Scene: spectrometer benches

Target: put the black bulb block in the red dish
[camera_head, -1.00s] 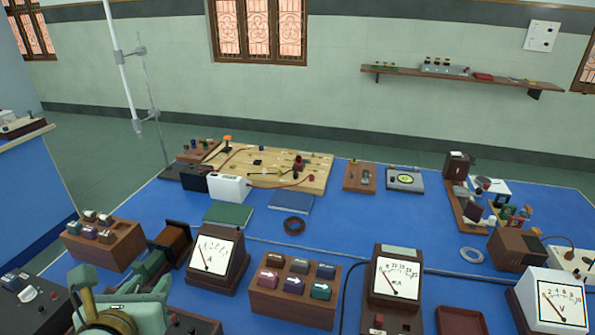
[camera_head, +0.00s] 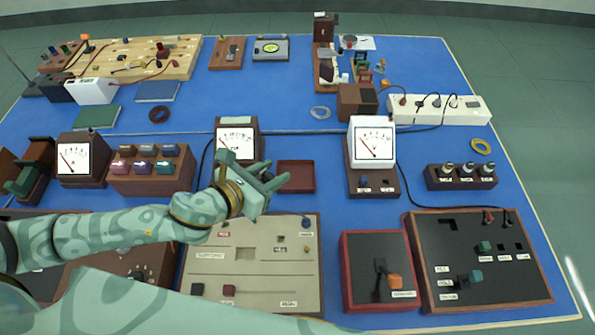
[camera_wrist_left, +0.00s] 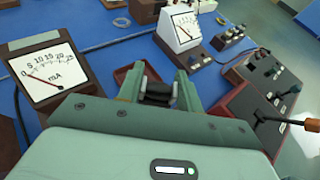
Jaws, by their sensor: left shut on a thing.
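My left gripper (camera_head: 256,170) is above the bench near the middle, its fingers pointing toward the back right. It is shut on the black bulb block (camera_wrist_left: 158,92), which shows as a dark block between the fingers in the left wrist view. In the head view the block is hard to make out behind the fingers. The red dish (camera_head: 298,178), a shallow square dark red tray, lies just right of the fingertips and looks empty. My right gripper is out of view.
A milliammeter (camera_head: 236,128) stands behind the gripper, and another meter (camera_head: 373,145) right of the dish. A block rack (camera_head: 152,168) stands to the left. A pale panel (camera_head: 268,275) and a red-edged box (camera_head: 378,245) lie in front. Blue bench behind the dish is clear.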

